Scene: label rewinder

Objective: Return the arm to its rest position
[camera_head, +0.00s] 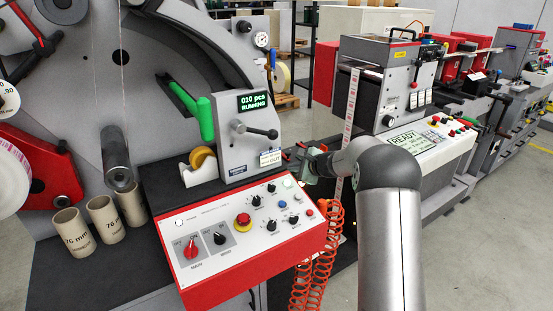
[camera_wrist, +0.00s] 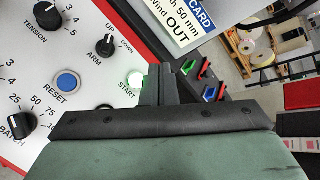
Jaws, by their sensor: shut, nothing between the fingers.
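My gripper (camera_head: 308,163) is at the right end of the control panel (camera_head: 215,262), at the end of my grey arm. In the wrist view its dark fingers (camera_wrist: 159,84) are shut together and empty. The fingertips are beside the white lit START button (camera_wrist: 135,79); I cannot tell whether they touch it. The blue RESET button (camera_wrist: 67,82) and the ARM switch (camera_wrist: 104,45) are to the left. The display (camera_head: 253,103) on the grey housing reads "010 pcs RUNNING".
A red coiled hose (camera_head: 318,262) hangs just below my gripper. Three cardboard cores (camera_head: 103,217) stand left of the panel. A lever (camera_head: 255,131) and a job card (camera_head: 270,157) are above it. A second machine (camera_head: 385,80) stands behind at the right.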

